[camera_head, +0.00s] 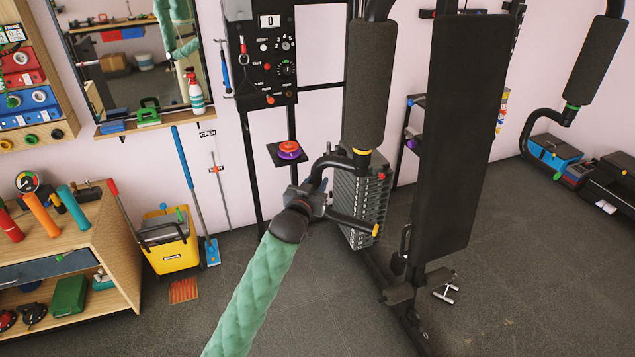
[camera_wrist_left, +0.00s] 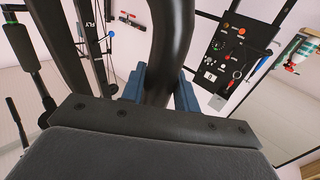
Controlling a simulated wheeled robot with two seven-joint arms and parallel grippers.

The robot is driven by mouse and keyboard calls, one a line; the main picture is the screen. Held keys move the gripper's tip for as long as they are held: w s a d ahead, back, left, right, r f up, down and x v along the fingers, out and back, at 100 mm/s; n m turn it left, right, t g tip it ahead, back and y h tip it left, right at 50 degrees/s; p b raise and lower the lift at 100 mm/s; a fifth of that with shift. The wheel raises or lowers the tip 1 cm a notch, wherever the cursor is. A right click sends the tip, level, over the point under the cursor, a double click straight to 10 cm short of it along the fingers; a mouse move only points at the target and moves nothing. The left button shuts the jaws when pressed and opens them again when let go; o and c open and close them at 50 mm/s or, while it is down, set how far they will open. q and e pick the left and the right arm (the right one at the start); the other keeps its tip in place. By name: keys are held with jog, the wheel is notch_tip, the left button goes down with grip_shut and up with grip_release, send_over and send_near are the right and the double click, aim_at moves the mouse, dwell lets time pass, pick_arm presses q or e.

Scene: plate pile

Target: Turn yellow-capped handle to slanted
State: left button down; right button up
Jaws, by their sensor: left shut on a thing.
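The yellow-capped handle (camera_head: 350,222) is a black bent bar below the left black roller pad of the exercise machine. Its upper part curves left from the yellow ring under the pad, and its grip points right and slightly down, ending in the yellow cap (camera_head: 376,230). My left gripper (camera_head: 315,192) is shut on the bar near its lower left bend. In the left wrist view, the thick black bar (camera_wrist_left: 168,45) passes between the two blue fingers (camera_wrist_left: 160,90). The gripper hides part of the bend. My right gripper is not in view.
The grey weight stack (camera_head: 362,205) stands just behind the handle. The tall black backrest (camera_head: 450,140) is to its right. A control panel (camera_head: 270,60) and a small shelf with a red-and-purple knob (camera_head: 289,149) are behind. A workbench (camera_head: 100,250) stands at left.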

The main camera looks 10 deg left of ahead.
pick_arm(q)
jog(key=shift+s, duration=0.15)
dwell(0.3)
jog(key=c, duration=1.1)
grip_release()
jog(key=shift+a, duration=0.1)
jog(key=shift+s+f+b, duration=0.1)
jog(key=shift+s+b, duration=0.25)
jog(key=shift+s, duration=0.15)
jog(key=shift+s+a+b, duration=0.2)
jog(key=shift+s+b, duration=0.25)
jog(key=shift+s, duration=0.7)
jog(key=shift+s+a+b, duration=0.2)
jog(key=shift+s+b, duration=0.25)
jog(key=shift+s, duration=0.65)
jog(key=shift+s+a+b, duration=0.2)
jog(key=shift+s+b, duration=0.25)
jog(key=shift+s, duration=0.7)
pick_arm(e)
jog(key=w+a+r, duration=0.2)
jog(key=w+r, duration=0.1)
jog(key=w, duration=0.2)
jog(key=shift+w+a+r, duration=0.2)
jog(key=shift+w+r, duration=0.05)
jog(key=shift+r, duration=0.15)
